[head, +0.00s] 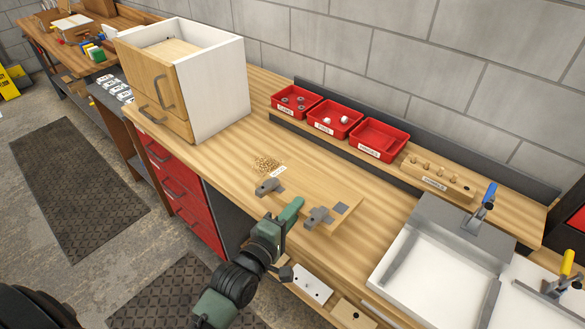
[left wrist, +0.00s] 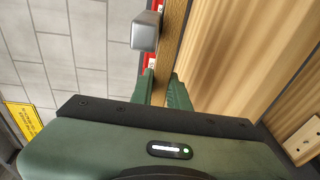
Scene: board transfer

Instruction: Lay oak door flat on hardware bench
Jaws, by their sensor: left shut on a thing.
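The oak door (head: 315,187) is a pale wood panel with two grey metal fittings on its near edge. In the head view it shows low over the middle of the wooden hardware bench (head: 228,160), its grain blending with the bench top. I cannot tell whether it touches the bench all along. My green left gripper (head: 296,207) is shut on the door's near edge, between the two fittings. In the left wrist view the door's narrow edge (left wrist: 177,35) runs between the fingers (left wrist: 161,88), beside one grey fitting. My right gripper is not in view.
A white cabinet (head: 218,85) with oak fronts stands at the bench's left. Wood shavings (head: 266,163) lie by the door. Red bins (head: 379,139) and a block with pegs (head: 438,180) line the back. A grey-white tray with clamps (head: 437,262) is at right.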

